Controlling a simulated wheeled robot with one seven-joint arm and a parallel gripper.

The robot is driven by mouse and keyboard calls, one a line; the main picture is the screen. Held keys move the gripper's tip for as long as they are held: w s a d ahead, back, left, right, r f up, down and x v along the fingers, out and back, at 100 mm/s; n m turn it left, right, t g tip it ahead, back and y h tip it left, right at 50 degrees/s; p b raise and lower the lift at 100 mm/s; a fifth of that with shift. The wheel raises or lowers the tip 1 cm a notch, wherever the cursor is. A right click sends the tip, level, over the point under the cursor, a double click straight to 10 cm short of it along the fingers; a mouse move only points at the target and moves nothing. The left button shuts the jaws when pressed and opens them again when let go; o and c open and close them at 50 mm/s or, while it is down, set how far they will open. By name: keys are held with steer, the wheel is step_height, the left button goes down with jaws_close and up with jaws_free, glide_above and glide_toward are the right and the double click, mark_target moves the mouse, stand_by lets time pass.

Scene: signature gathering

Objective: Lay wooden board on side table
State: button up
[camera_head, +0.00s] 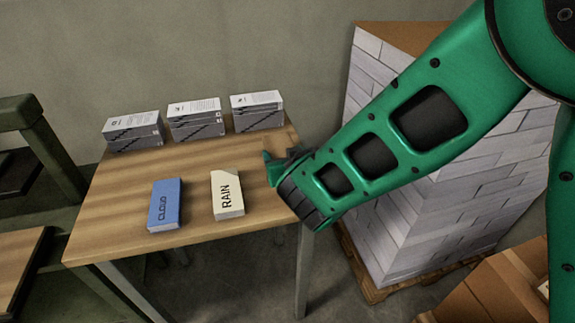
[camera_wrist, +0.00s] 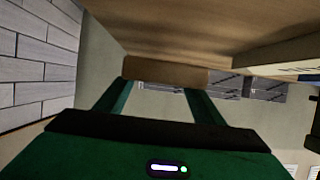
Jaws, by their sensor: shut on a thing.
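The wooden board (camera_wrist: 165,71) is a plain brown piece between the two green fingers of my gripper (camera_wrist: 160,88) in the wrist view. My gripper is shut on it. In the head view my gripper (camera_head: 279,164) is at the right edge of a wooden-topped table (camera_head: 130,187), which I take for the side table. The board mostly blends with the tabletop or hides behind the gripper there. I cannot tell whether it touches the table.
A blue CLOUD block (camera_head: 163,204) and a cream RAIN block (camera_head: 227,194) lie near the table's front. Three grey stacks, one being the middle stack (camera_head: 197,120), line the back. A tall brick-patterned pallet load (camera_head: 400,220) stands right. A green frame (camera_head: 45,150) stands left.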

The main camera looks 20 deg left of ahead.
steer(key=shift+f, duration=2.05)
steer(key=o, duration=1.2)
steer(key=shift+w+f, duration=0.1)
steer(key=shift+f, duration=0.05)
steer(key=shift+s+d+r, duration=0.15)
steer(key=shift+s+r, duration=0.1)
steer(key=v, duration=1.1)
steer(key=shift+s+d, duration=0.15)
steer(key=shift+s, duration=0.05)
